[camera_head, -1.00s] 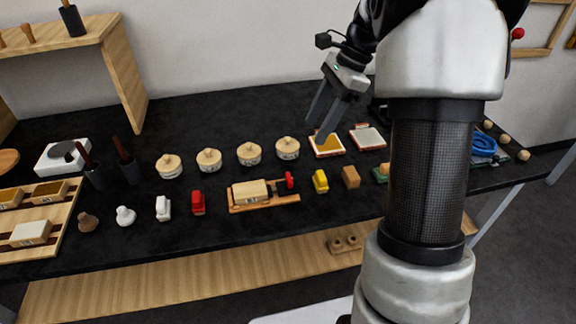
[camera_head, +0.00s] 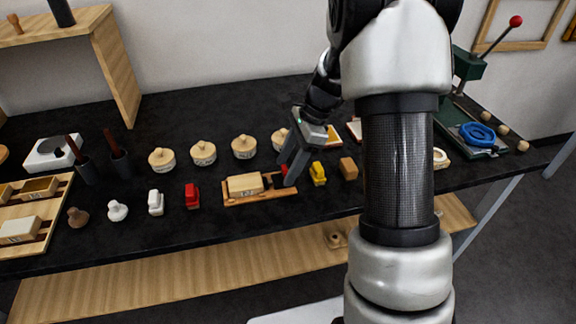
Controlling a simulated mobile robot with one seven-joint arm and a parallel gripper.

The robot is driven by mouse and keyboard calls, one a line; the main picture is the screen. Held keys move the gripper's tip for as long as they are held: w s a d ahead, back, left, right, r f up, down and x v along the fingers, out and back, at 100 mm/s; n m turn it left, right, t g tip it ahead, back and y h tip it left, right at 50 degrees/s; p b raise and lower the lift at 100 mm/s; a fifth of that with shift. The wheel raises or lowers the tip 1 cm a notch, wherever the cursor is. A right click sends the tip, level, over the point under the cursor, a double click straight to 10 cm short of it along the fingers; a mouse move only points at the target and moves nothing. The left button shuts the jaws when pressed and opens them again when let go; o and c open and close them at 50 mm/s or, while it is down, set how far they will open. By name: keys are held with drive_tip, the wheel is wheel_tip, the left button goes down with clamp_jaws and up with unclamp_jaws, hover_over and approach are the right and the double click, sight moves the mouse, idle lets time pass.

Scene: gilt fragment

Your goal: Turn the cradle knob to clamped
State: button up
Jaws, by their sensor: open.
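The cradle (camera_head: 262,198) is a low wooden base near the front of the black table, with a pale wooden block (camera_head: 244,185) lying in it. Its red knob is at the right end and is mostly hidden behind my gripper's fingers, so its setting cannot be read. My gripper (camera_head: 285,172) is open and points down at the right end of the cradle, with its fingers at the knob. I cannot tell whether they touch it or stand around it.
Red (camera_head: 192,196) and white (camera_head: 156,202) items stand left of the cradle. A yellow item (camera_head: 318,174) and a brown block (camera_head: 348,168) stand close on its right. Several round lidded pots (camera_head: 203,153) are behind. A green press (camera_head: 468,70) is far right.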

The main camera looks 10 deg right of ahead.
drive_tip(key=c, duration=1.1)
